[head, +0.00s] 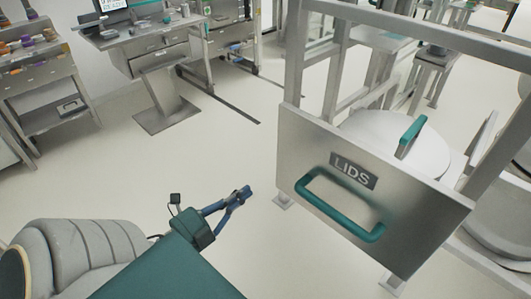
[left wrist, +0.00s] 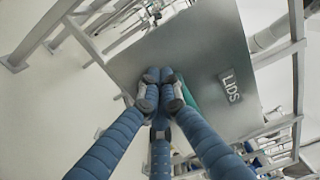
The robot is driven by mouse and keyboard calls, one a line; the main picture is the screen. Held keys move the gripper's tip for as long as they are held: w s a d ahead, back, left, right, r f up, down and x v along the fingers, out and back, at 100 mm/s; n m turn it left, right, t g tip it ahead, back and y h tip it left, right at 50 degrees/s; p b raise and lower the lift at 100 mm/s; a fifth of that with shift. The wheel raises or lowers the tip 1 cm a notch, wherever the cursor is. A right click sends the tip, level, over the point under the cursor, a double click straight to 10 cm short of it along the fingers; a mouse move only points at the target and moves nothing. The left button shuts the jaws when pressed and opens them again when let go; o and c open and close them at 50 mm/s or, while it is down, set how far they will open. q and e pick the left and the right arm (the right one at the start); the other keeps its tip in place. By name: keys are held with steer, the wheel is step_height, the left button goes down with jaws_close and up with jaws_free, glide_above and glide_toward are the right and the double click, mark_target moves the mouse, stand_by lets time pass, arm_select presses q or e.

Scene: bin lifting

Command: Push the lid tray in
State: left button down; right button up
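The lid tray's grey front panel (head: 305,145) carries a LIDS label and a teal bar handle (head: 321,207). Behind it lies a round pale lid (head: 430,155) with its own teal handle (head: 411,135). My left gripper (head: 247,191) is left of the panel, apart from the tray handle, with its fingertips together and nothing visible between them. In the left wrist view the closed fingertips (left wrist: 159,76) appear in front of the panel (left wrist: 185,50). They partly hide the teal handle (left wrist: 190,92); contact with the panel cannot be told. My right gripper is not in view.
A metal frame (head: 293,55) stands around the tray, with posts and rails to its right. A workbench (head: 150,45) with a screen stands at the back left, and a shelf rack (head: 45,75) at the far left. The floor (head: 130,170) between is clear.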

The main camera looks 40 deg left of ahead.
arm_select(q)
steer(key=p, duration=0.1)
glide_toward(286, 161)
steer(key=w+p, duration=0.1)
steer(key=w, duration=0.5)
steer(key=shift+w+d+f+p, duration=0.1)
steer(key=shift+p, duration=0.2)
steer(key=shift+w+d+f, duration=0.1)
steer(key=shift+w, duration=0.35)
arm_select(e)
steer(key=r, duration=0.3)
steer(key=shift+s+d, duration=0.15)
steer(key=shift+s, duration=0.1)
arm_select(q)
steer(key=shift+w, duration=0.1)
